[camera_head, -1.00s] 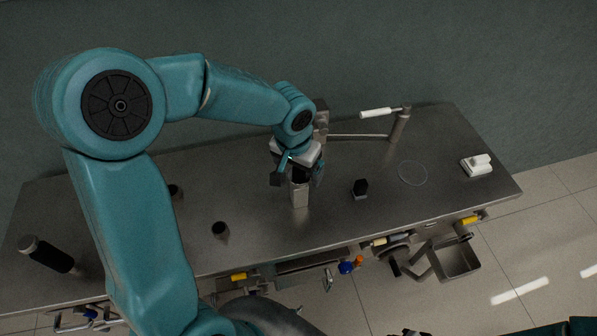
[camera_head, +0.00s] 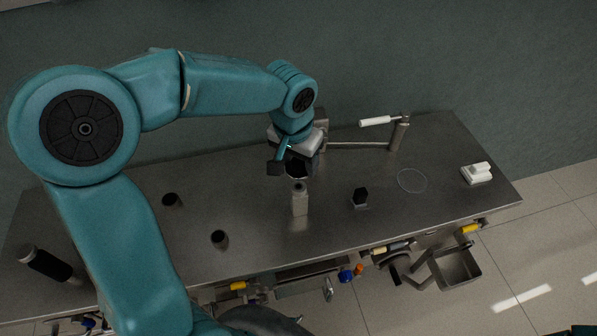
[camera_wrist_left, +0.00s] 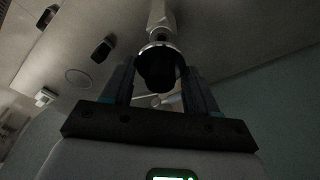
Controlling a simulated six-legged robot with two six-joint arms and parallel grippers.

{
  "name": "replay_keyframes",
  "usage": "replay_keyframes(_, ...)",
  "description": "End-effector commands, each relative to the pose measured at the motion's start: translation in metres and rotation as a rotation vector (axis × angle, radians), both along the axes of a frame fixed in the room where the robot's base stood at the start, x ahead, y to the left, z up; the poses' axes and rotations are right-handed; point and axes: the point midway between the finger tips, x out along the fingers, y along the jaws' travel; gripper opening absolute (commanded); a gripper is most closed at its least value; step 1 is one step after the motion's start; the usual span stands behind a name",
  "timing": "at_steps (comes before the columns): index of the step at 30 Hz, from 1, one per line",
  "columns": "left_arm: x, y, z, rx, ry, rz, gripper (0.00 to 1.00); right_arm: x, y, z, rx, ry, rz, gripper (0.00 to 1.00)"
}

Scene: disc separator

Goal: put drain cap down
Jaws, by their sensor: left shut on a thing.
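My left gripper (camera_head: 293,166) is shut on a dark, round cap, which I take as the drain cap (camera_wrist_left: 158,68). In the left wrist view the cap sits between the two fingers, with a pale metal rim. In the head view the gripper and arm hide most of it. A metal post (camera_head: 300,203) with a narrow top stands on the table just below the gripper. The head view shows the cap over or just behind that narrow top; I cannot tell whether they touch. My right gripper is not in view.
The metal table (camera_head: 265,225) has a small black block (camera_head: 361,197), a thin ring outline (camera_head: 411,180) and a white piece (camera_head: 478,173) to the right. A post with a white handle (camera_head: 375,121) stands behind. Dark cups and a black cylinder (camera_head: 45,263) are at left.

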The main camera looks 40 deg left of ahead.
Motion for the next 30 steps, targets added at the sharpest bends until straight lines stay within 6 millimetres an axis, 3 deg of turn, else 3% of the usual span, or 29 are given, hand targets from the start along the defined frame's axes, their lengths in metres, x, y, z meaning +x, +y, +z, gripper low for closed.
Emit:
replay_keyframes(3, 0.002, 0.000, 0.041, -0.001, -0.011, 0.000, 0.19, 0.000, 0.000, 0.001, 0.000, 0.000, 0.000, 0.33)
replay_keyframes(9, 0.001, 0.000, 0.099, -0.001, -0.007, 0.000, 0.19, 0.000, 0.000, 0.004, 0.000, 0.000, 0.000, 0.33)
replay_keyframes(13, 0.001, 0.000, 0.124, -0.001, -0.004, -0.001, 0.19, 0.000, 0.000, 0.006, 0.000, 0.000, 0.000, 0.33)
replay_keyframes(19, 0.010, 0.000, 0.146, 0.000, -0.001, 0.001, 0.19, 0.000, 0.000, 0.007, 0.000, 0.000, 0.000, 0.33)
replay_keyframes(24, 0.047, -0.005, 0.092, 0.002, 0.006, -0.002, 0.19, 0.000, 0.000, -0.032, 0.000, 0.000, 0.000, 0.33)
replay_keyframes(30, 0.065, -0.009, 0.041, 0.003, 0.004, -0.006, 0.19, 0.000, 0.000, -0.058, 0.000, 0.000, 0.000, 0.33)
